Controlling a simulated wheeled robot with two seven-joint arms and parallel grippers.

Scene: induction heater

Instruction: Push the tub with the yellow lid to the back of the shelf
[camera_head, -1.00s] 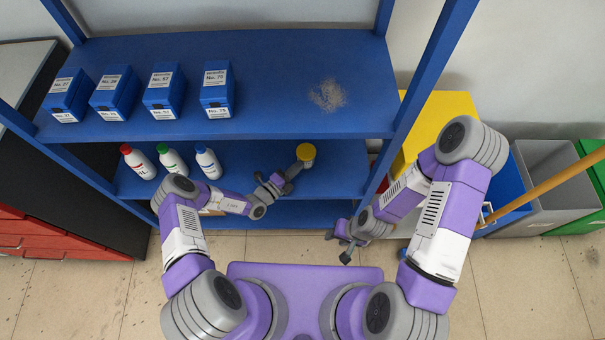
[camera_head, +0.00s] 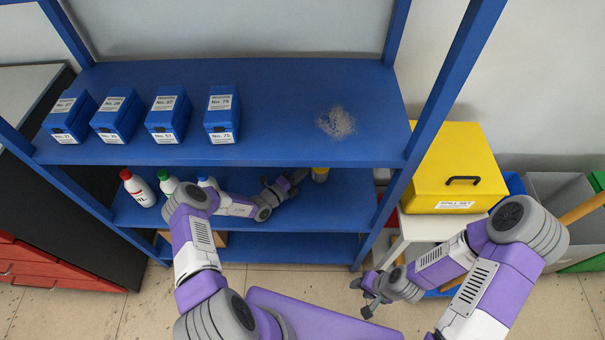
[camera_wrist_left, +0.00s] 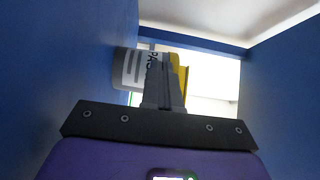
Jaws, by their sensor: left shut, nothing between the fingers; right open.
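The tub with the yellow lid (camera_head: 320,174) stands on the middle shelf, partly hidden beneath the front edge of the upper shelf. In the left wrist view its grey body with a printed label (camera_wrist_left: 130,66) and yellow lid (camera_wrist_left: 181,72) appear sideways, just beyond my fingers. My left gripper (camera_head: 301,175) is shut and empty, close in front of the tub at its left. Its closed fingers (camera_wrist_left: 172,88) overlap the tub in the wrist view; I cannot tell whether they touch. My right gripper (camera_head: 364,297) is open and empty, low outside the shelf.
Several blue boxes (camera_head: 118,112) stand on the upper shelf (camera_head: 270,100), whose edge overhangs my left arm. Bottles, one red-capped (camera_head: 138,187), stand left on the middle shelf. A blue upright (camera_head: 425,110) bounds the shelf's right side. A yellow box (camera_head: 458,165) sits beyond it.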

